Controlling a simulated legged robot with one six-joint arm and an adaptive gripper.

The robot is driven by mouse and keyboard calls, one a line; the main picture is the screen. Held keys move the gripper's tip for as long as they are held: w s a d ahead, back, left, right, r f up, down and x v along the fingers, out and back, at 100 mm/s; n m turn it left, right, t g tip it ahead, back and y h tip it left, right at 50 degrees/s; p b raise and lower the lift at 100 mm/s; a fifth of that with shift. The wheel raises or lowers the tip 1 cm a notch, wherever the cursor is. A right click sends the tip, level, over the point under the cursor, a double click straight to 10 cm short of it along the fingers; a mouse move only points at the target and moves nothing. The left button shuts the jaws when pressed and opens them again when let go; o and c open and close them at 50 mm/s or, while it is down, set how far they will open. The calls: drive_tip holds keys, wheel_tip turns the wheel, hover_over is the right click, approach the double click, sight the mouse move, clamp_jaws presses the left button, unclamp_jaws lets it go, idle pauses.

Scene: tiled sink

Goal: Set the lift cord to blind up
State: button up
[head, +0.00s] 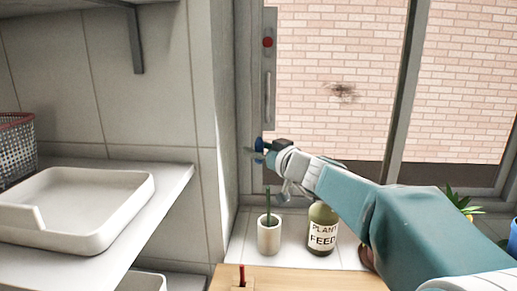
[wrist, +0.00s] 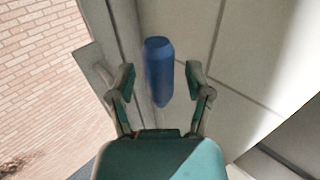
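A blue rounded cylinder, seemingly the lift cord's pull (wrist: 158,72), stands between the fingers of my gripper (wrist: 160,82) in the wrist view. A gap shows between each finger and the blue pull, so my gripper is open around or just behind it. In the head view the blue pull (head: 259,146) shows at the tip of my gripper (head: 270,149), partly hidden by it. A grey vertical plate (head: 269,75) on the window frame above carries a red dot (head: 268,42). I cannot make out the cord itself.
Below my arm a white cup (head: 269,236) and a plant feed bottle (head: 322,238) stand on the sill. A white tray (head: 120,190) and a wire basket (head: 16,150) are on the left shelf. A wall edge (head: 225,130) rises close left of my gripper.

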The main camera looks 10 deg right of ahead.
drive_tip(key=v, duration=1.2)
drive_tip(key=shift+a, duration=0.1)
